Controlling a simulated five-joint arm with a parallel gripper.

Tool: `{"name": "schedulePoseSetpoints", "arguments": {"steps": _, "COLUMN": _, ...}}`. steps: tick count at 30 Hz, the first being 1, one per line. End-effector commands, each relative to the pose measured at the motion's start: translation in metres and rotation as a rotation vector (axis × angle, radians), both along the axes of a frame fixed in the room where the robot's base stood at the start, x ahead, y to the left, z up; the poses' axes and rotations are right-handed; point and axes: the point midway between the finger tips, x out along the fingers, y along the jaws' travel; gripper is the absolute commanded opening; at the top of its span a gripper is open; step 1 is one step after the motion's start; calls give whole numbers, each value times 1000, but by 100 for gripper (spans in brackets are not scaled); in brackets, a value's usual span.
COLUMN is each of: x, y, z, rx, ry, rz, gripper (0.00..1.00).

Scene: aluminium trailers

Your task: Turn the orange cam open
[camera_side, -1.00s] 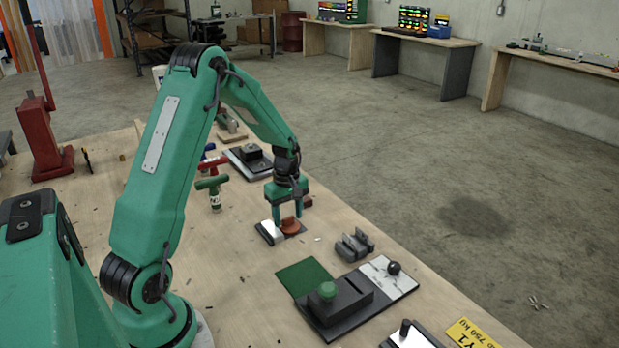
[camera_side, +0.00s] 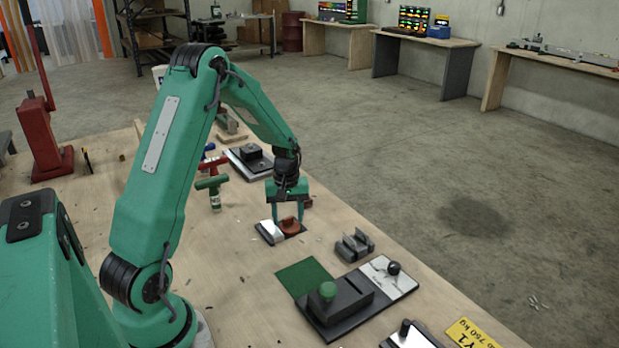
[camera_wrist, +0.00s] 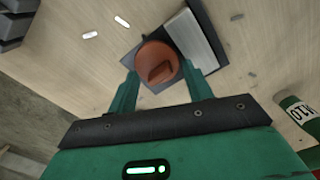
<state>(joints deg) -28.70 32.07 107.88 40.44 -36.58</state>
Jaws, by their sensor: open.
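The orange cam (camera_side: 290,226) is a round knob with a raised grip bar. It sits on a small dark and silver plate (camera_side: 268,233) on the bench. In the wrist view the cam (camera_wrist: 157,62) lies just past my fingertips, with the plate's silver block (camera_wrist: 196,38) beside it. My gripper (camera_side: 289,216) points down over the cam. In the wrist view my gripper (camera_wrist: 160,80) is open, one finger on each side of the cam's lower part. I cannot tell whether the fingers touch it.
A grey metal clamp block (camera_side: 354,245) stands to the right of the cam. Green and red T-handled tools (camera_side: 212,185) stand to the left.

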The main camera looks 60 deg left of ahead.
Motion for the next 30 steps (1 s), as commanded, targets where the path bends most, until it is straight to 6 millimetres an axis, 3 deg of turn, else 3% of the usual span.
{"name": "schedulePoseSetpoints", "arguments": {"steps": 30, "x": 1, "y": 2, "z": 0, "rx": 2, "ry": -7, "rz": -670, "gripper": 53}}
